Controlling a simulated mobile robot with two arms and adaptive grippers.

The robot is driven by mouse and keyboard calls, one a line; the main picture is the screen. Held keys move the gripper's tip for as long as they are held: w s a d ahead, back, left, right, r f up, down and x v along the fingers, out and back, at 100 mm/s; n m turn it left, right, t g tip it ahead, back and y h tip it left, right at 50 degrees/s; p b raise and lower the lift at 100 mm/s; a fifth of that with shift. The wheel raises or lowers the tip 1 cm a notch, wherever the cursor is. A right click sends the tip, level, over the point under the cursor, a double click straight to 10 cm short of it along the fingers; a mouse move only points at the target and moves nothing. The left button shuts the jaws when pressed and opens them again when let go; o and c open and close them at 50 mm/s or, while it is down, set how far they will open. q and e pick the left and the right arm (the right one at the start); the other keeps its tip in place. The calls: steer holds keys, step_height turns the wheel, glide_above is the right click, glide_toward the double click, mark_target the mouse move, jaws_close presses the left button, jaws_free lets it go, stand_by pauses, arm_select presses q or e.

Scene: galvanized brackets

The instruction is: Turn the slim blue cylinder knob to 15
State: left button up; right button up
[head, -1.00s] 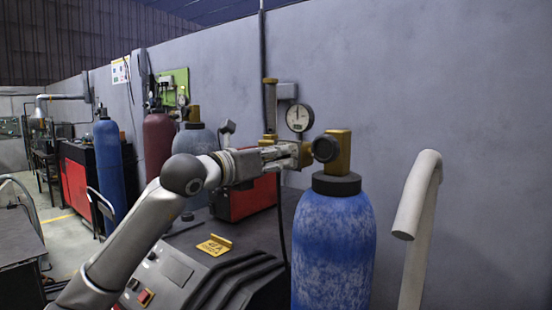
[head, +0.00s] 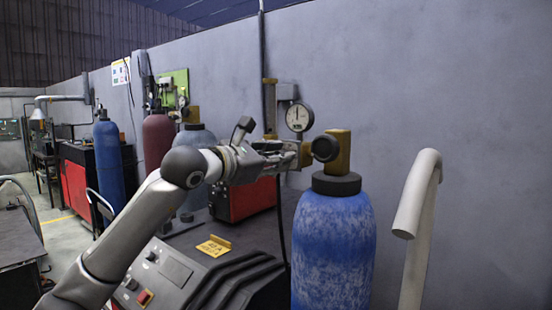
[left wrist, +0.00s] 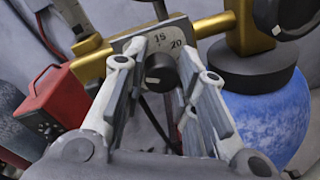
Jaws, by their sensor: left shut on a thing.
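The dark round knob (left wrist: 161,73) sits before a grey plate marked 15 and 20 in the left wrist view. A short white mark shows on its left part; I cannot tell which number it points at. My left gripper (head: 292,155) is shut on the knob; in the left wrist view its fingers (left wrist: 165,66) flank it on both sides. In the head view the gripper hides the knob. The knob's brass fitting (left wrist: 88,60) joins the valve of the near blue cylinder (head: 333,245), also in the left wrist view (left wrist: 268,118). My right gripper is not in view.
A round gauge (head: 299,117) stands above the gripper. A dark handwheel (head: 326,149) is just right of it. A pale curved pipe (head: 414,205) rises at the right. A black machine (head: 180,275) with a yellow tag (head: 214,246) is below my arm. Another blue cylinder (head: 108,170) stands far left.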

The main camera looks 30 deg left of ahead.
arm_select(q)
steer(key=shift+d+m+y+p, duration=0.15)
steer(key=shift+m+y, duration=0.3)
steer(key=shift+m, duration=3.2)
steer(key=shift+m+y+p, duration=0.15)
steer(key=shift+m+y, duration=0.3)
steer(key=shift+m, duration=3.2)
steer(key=shift+f, duration=0.1)
steer(key=o, duration=1.1)
steer(key=shift+c, duration=0.2)
steer(key=s+r, duration=0.1)
steer(key=s, duration=1.1)
steer(key=shift+a, duration=0.25)
